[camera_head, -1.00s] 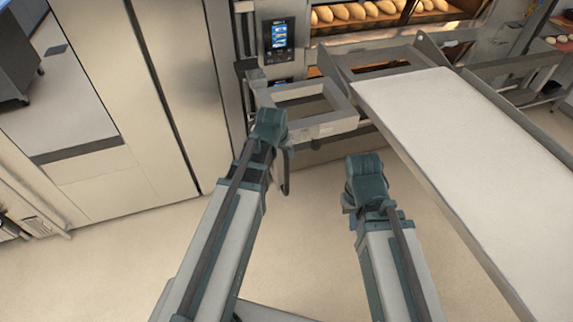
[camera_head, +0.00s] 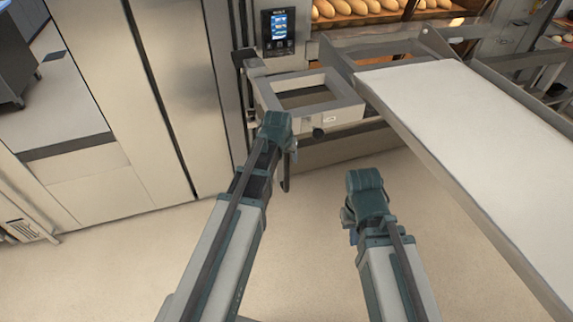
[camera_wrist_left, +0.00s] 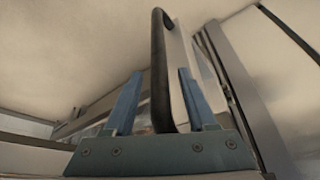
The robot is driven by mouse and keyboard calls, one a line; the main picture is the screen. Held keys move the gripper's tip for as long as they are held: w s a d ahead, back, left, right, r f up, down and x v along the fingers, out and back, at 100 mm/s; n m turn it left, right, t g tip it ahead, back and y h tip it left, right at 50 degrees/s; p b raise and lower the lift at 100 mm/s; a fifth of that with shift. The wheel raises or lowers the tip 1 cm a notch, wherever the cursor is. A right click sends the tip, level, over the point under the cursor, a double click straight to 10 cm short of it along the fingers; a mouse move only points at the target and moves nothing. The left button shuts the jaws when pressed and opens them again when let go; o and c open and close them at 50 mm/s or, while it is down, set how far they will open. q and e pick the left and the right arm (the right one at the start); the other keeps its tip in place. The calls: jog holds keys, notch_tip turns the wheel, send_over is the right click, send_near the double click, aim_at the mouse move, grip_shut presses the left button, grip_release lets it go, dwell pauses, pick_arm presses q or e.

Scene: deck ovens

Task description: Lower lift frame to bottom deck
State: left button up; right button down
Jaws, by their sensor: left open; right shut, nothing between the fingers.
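The lift frame (camera_head: 352,122), a grey metal frame with a rectangular opening, stands in front of the oven in the head view. It adjoins the loader with its long white belt (camera_head: 470,120). My left gripper (camera_head: 278,128) is at the near left side of the frame, its fingers hidden in the head view. In the left wrist view my left gripper (camera_wrist_left: 160,73) is open, with a black bar handle (camera_wrist_left: 159,65) showing between its blue fingers. I cannot tell whether they touch it. My right gripper (camera_head: 365,185) is shut and empty over the floor, left of the loader.
The deck oven holds several loaves (camera_head: 350,8) behind the frame, with a lit control panel (camera_head: 278,30) at its left. Tall beige doors (camera_head: 170,90) stand at the left. The floor (camera_head: 310,230) between my arms is clear.

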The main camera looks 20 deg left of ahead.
pick_arm(q)
jog(key=shift+w+f, duration=0.15)
jog(key=shift+f, duration=0.25)
grip_shut()
dwell(1.2)
